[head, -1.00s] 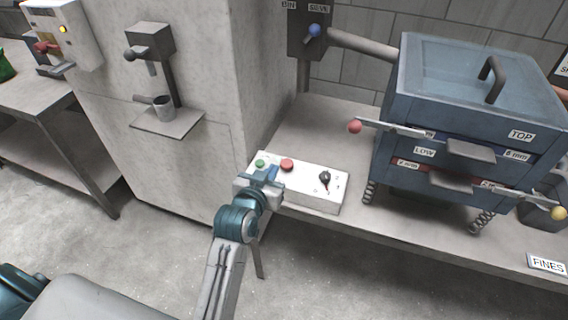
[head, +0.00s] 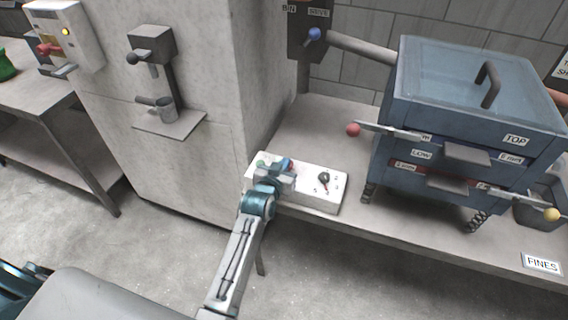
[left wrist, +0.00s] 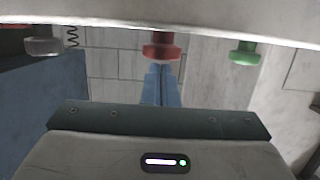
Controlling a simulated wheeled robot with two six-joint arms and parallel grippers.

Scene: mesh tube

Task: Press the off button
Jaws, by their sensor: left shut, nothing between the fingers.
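A white control box (head: 322,201) lies on the bench's left end. It carries a red button (head: 290,163), a green button (head: 261,163) and a black dial (head: 323,178). My left gripper (head: 282,170) is shut and empty, with its tips over the box at the red button, which it partly hides. In the left wrist view the shut fingers (left wrist: 160,86) point straight at the red button (left wrist: 160,48), and the green button (left wrist: 243,53) is to the right. I cannot tell whether the tips touch the red button. My right gripper is not in view.
A blue sieve stack (head: 475,95) on springs stands right of the box, with a red-knobbed lever (head: 353,130) reaching toward it. A bin marked FINES (head: 542,263) is at the right. A grey cabinet (head: 205,60) rises behind left. Open floor lies in front.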

